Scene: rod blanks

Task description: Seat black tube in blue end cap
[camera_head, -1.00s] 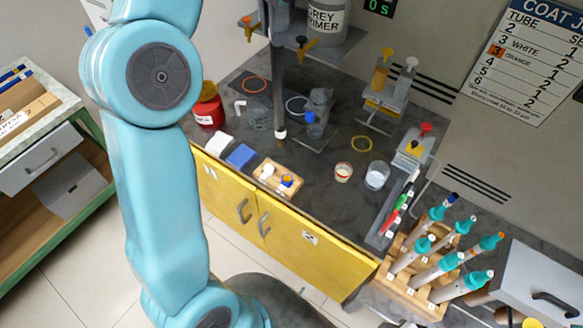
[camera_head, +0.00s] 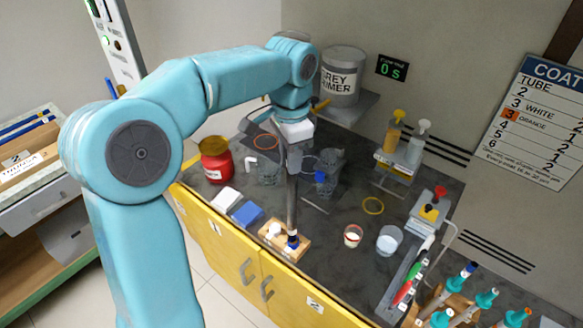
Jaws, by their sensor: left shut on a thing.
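My left gripper (camera_head: 293,160) reaches down from the arm in the back middle of the bench. It is shut on the black tube (camera_head: 291,205), which hangs upright below it. The blue end cap (camera_head: 293,242) sits on a small wooden block (camera_head: 274,244) near the bench's front edge. The tube's lower end, with a pale band, is at the blue cap and appears to meet it; how deep it sits I cannot tell. A white cap (camera_head: 274,230) is beside it on the block. My right gripper is not in view.
Left of the block are a blue pad (camera_head: 247,213), a white pad (camera_head: 226,199) and a red jar (camera_head: 216,163). To the right stand a small cup (camera_head: 353,236) and a beaker (camera_head: 389,241). Behind are a glass beaker (camera_head: 268,172) and a blue-capped bottle (camera_head: 321,181).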

